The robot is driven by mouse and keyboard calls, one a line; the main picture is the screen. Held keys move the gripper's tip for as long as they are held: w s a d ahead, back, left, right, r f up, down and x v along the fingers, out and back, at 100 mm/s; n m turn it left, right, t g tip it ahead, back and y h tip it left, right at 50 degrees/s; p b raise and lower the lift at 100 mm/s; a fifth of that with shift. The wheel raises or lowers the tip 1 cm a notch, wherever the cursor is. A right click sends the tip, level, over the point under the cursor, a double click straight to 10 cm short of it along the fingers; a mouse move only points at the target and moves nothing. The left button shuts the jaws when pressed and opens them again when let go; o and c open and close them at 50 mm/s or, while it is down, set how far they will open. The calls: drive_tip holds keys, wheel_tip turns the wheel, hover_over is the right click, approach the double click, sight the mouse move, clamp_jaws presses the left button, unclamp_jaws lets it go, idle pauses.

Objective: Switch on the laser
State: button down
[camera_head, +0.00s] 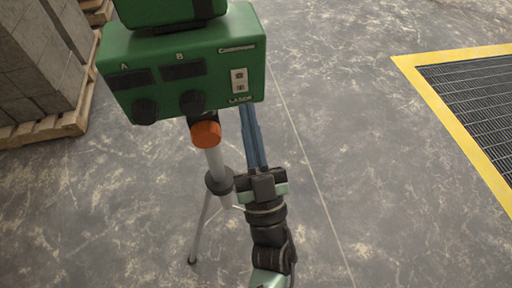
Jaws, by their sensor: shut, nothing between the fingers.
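A green laser unit (200,58) stands on a tripod (214,165) at the upper left. Its front has knobs and dark displays marked A and B. A small pale switch (239,80) sits at the right of the front, above the word LASER; which way it is set is too small to tell. My gripper (247,108) is shut and empty, with its long bluish fingers pointing up the picture. The fingertips are just below the unit's lower right edge, under the switch; I cannot tell whether they touch the unit.
An orange knob (206,134) is under the unit on the tripod, left of my fingers. Grey blocks (42,55) stand on a wooden pallet (62,124) at the far left. A yellow-edged floor grate (470,90) lies at the right. The floor between is clear.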

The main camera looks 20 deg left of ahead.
sight(240, 88)
drive_tip(key=shift+w+a+f, duration=0.2)
drive_tip(key=shift+w+a, duration=0.3)
drive_tip(key=shift+w, duration=0.2)
drive_tip(key=shift+w+a+f, duration=0.15)
drive_tip(key=shift+w+a, duration=0.3)
drive_tip(key=shift+w, duration=0.25)
drive_tip(key=shift+f, duration=0.1)
drive_tip(key=b, duration=0.3)
drive_tip(key=shift+w+a+f+t, duration=0.2)
drive_tip(key=shift+w+f+t, duration=0.1)
drive_tip(key=shift+f, duration=0.05)
drive_tip(key=shift+r, duration=0.3)
